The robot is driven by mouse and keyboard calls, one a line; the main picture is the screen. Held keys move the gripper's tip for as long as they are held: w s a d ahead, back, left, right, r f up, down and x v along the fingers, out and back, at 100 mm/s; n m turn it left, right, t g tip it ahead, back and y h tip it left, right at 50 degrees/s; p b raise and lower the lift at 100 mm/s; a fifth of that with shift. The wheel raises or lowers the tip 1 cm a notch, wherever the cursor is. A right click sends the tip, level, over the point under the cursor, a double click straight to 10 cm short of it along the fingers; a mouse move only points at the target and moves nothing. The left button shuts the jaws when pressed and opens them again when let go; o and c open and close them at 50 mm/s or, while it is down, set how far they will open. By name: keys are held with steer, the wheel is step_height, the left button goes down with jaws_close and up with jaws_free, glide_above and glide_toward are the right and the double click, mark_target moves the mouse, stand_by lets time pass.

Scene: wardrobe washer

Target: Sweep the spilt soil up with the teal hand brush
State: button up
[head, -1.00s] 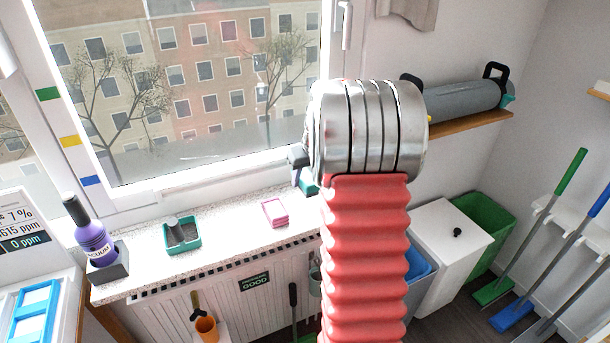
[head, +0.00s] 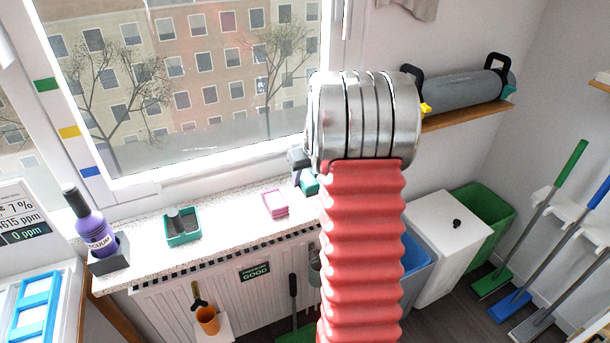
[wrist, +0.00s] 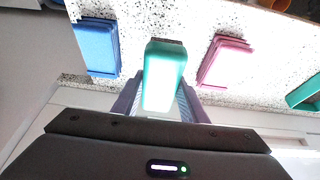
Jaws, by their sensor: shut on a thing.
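The teal hand brush (wrist: 164,75) is between the two fingers of my gripper (wrist: 160,92) in the wrist view. The fingers are shut on it, and its bristles are not clearly visible. In the head view a small teal part of the brush (head: 309,184) shows beside my red arm, by the dark end of my gripper (head: 298,160). My arm hides most of the gripper there. It is over or near the speckled sill; I cannot tell the exact height. I cannot make out spilt soil in either view.
The speckled sill (head: 140,252) bears a pink stack (head: 275,203), a teal tray (head: 182,238) with a grey thing in it and a purple bottle (head: 92,230). A blue stack (wrist: 98,47) shows in the wrist view. The window frame stands behind; bins stand at right.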

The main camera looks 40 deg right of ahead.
steer(key=shift+f, duration=2.35)
steer(key=o, duration=1)
steer(key=shift+o, duration=0.4)
steer(key=shift+o, duration=0.9)
steer(key=shift+r, duration=0.15)
steer(key=shift+r, duration=0.25)
steer(key=shift+c, duration=0.3)
steer(key=c, duration=1.3)
steer(key=shift+r, duration=3.05)
